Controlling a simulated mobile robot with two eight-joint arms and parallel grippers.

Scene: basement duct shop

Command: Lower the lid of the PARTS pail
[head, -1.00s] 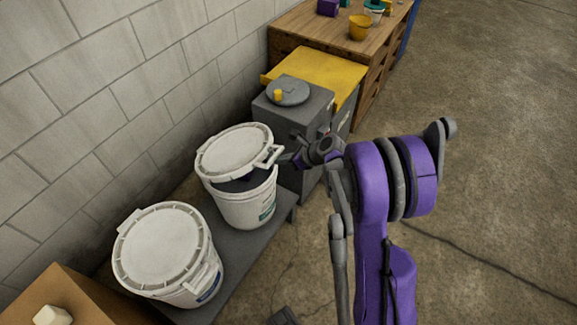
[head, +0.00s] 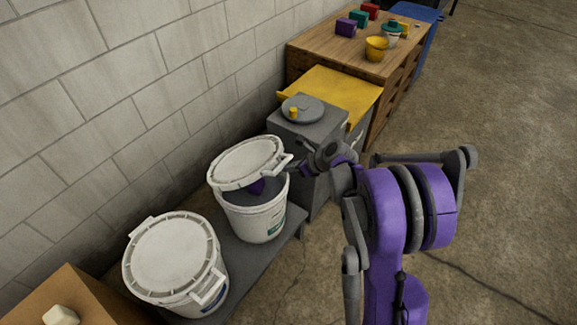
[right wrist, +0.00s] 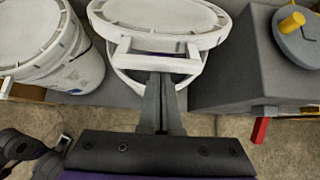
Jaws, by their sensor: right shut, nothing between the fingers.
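The far white pail (head: 256,222) stands on a low grey bench with its white lid (head: 245,160) tilted open. A dark interior and a purple thing (head: 257,187) show under the lid. Its label is too small to read, so I cannot tell whether it says PARTS. My right gripper (head: 296,165) is shut and empty at the lid's front handle tab. In the right wrist view its fingertips (right wrist: 162,77) are at the bar of the lid's tab (right wrist: 155,60); whether they touch is unclear. My left gripper is not in view.
A second white pail (head: 177,298) with its lid down stands nearer on the bench (head: 240,268). A grey cabinet (head: 308,133) stands just beyond the far pail, then a wooden workbench (head: 335,60). A block wall runs along the left. Open floor lies right.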

